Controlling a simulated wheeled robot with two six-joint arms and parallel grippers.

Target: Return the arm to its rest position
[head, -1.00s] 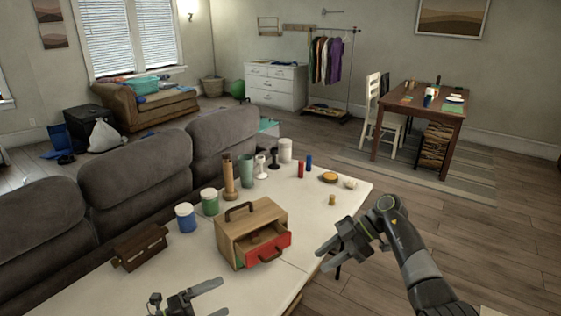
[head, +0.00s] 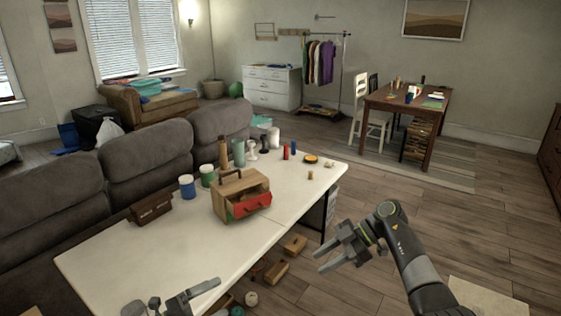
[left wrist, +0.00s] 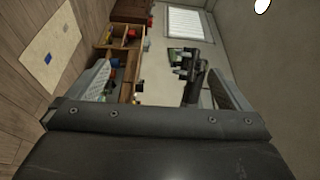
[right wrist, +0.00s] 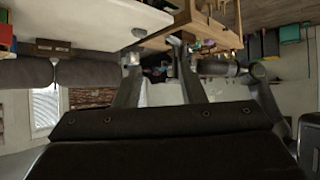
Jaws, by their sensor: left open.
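My left gripper (head: 172,300) is at the bottom edge of the head view, in front of the near part of the white table. Its fingers are spread and empty; they also show apart in the left wrist view (left wrist: 165,85). Most of the left arm is out of the head view. My right gripper (head: 330,248) is right of the table's edge, over the floor. Its fingers are apart with nothing between them, also in the right wrist view (right wrist: 160,75).
The white table (head: 130,255) bears a wooden box (head: 232,190) with its red drawer (head: 250,206) partly out, a brown case (head: 150,208), jars and small items. A grey sofa (head: 145,157) runs behind it. Wooden blocks (head: 276,271) lie below the table's right edge. Floor at right is open.

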